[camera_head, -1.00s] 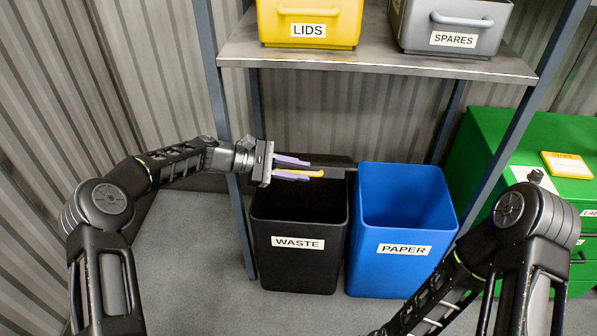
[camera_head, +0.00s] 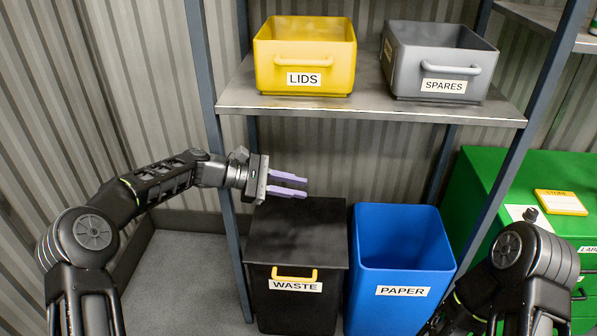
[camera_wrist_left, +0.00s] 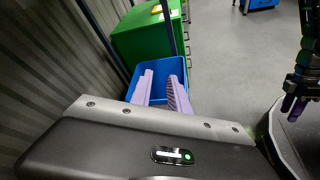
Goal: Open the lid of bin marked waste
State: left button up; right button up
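The black bin marked WASTE (camera_head: 292,305) stands on the floor under the shelf. Its flat black lid (camera_head: 299,230) lies down over the top, with a yellow handle (camera_head: 294,274) at the front edge above the label. My left gripper (camera_head: 305,187) is above the back part of the lid, its purple fingers apart, empty and clear of the handle. The left wrist view also shows its open fingers (camera_wrist_left: 161,88). My right gripper (camera_wrist_left: 293,106) shows small at the right edge of the left wrist view; its opening is unclear. It is outside the head view.
The open blue PAPER bin (camera_head: 402,275) stands right beside the waste bin. A shelf (camera_head: 370,109) above holds the yellow LIDS bin (camera_head: 304,80) and grey SPARES bin (camera_head: 440,85). A green cabinet (camera_head: 500,170) is at right. Floor is free at left.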

pick_arm(q)
notch_tip(320, 180, down, 18)
jog(key=s+m+t+y, duration=0.2)
jog(key=m+y, duration=0.1)
jog(key=y, duration=0.2)
jog(key=s+f+m+y, duration=0.3)
jog(key=s+f+m, duration=0.1)
jog(key=s+f, duration=0.55)
jog(key=s+a+f+m+g+y, duration=0.1)
jog(key=s+f+m+g, duration=0.2)
jog(key=s, duration=1)
jog(key=s+f+m+g+y, duration=0.15)
jog(key=s+f, duration=0.35)
jog(key=s, duration=0.9)
notch_tip(320, 180, up, 15)
jog(key=m+p, duration=0.1)
jog(key=p, duration=1.3)
jog(key=shift+s+t+h+p, duration=0.3)
jog(key=shift+t+h+p, duration=0.05)
jog(key=shift+h, duration=0.1)
jog(key=shift+a, duration=0.1)
jog(key=shift+c, duration=0.2)
